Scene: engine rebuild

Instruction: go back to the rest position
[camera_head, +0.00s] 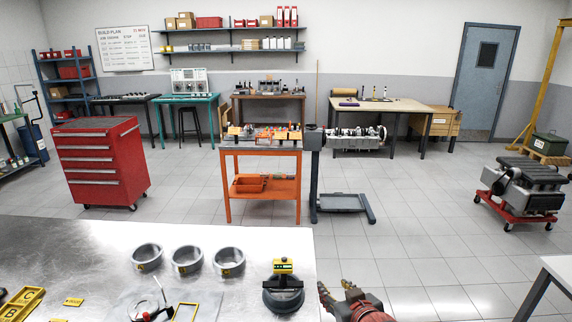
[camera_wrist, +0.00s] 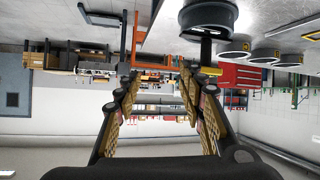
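My gripper (camera_wrist: 160,88) shows in the wrist view, which is upside down, with its two fingers spread apart and nothing between them. In the head view my gripper (camera_head: 335,290) is at the bottom edge, just right of the steel table (camera_head: 85,245). The table's right edge is close beside it. A dark round part with a yellow block (camera_head: 283,285) stands on the table to the left of my gripper, apart from it. Most of my arm is out of the picture.
Three metal rings (camera_head: 187,260) stand in a row on the table. An orange cart (camera_head: 262,150), a red tool cabinet (camera_head: 100,165) and an engine on a red dolly (camera_head: 525,190) stand beyond. The tiled floor between is clear.

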